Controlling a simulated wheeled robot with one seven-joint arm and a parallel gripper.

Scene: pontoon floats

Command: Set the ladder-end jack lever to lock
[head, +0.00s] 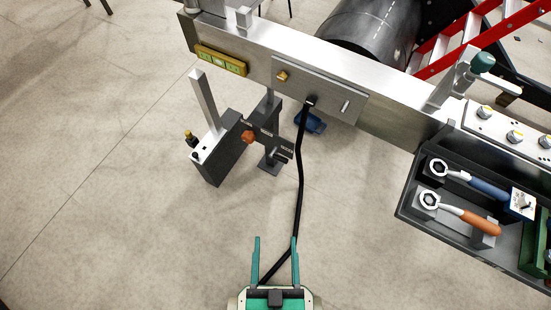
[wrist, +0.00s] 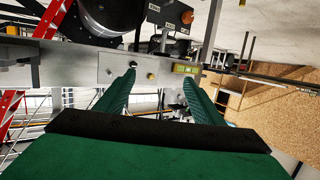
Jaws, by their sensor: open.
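A jack post (head: 450,85) with a teal-knobbed lever (head: 481,62) stands at the right end of the metal beam (head: 395,115), beside the red ladder (head: 440,50). I take this as the ladder-end jack lever; its lock marking is not readable. Another upright post (head: 208,8) is at the beam's far left end, cut by the frame edge. My gripper (head: 276,250) is open and empty at the bottom centre, well apart from the lever. In the wrist view my gripper (wrist: 160,82) points toward the beam's plate; I cannot make out the teal knob there.
A dark box with a tall grey handle (head: 205,100) and an orange knob (head: 248,137) stands left of centre. A black hose (head: 300,170) hangs from the beam's plate (head: 335,88). A tool tray (head: 405,200) with two wrenches juts out at right. Floor at left is clear.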

